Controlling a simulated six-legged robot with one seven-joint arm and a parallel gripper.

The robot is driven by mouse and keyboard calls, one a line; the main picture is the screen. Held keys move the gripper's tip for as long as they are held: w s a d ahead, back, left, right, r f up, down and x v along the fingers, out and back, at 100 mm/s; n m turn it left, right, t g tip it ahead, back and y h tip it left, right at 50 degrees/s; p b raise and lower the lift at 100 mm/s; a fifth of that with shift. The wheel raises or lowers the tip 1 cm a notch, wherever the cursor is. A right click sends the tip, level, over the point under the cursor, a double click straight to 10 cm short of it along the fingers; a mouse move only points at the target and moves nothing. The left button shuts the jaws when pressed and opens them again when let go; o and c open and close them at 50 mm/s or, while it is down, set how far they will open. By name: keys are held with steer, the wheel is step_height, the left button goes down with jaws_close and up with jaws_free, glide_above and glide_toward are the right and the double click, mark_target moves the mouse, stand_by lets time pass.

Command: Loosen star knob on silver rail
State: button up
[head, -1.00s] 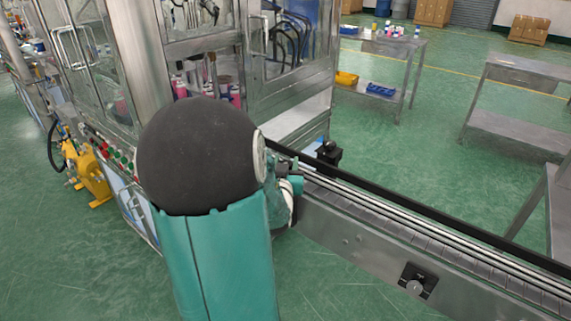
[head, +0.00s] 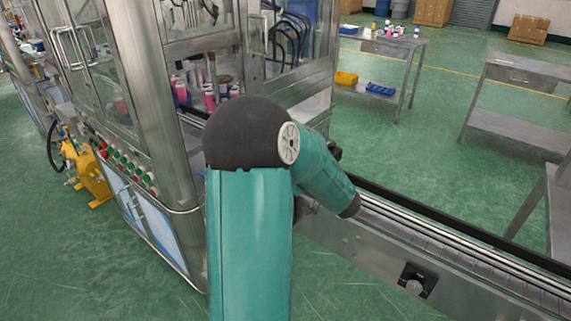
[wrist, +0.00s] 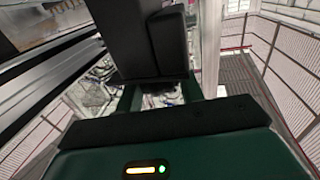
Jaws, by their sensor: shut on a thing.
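The silver rail (head: 450,243) runs along the conveyor, from behind my arm to the lower right in the head view. Silver bars (wrist: 45,85) also show at the left of the wrist view. A black fitting (head: 335,153) at the rail is mostly covered by my arm. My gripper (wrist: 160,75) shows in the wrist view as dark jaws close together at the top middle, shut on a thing. The star knob is not clearly seen; the jaws hide what they hold. In the head view my arm hides the gripper.
A glass-doored filling machine (head: 150,90) with pink-and-white cans stands at the left. A yellow unit (head: 90,175) stands on the floor at left. Steel tables (head: 400,48) stand at the back right, with open green floor around.

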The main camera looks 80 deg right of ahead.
steer(key=shift+d+n+t+y, duration=0.1)
steer(key=shift+n+t+y, duration=0.8)
steer(key=shift+n+y, duration=0.6)
steer(key=shift+y, duration=0.3)
steer(key=o, duration=1)
steer(key=shift+w, duration=0.1)
steer(key=shift+c, duration=0.2)
steer(key=v, duration=1.4)
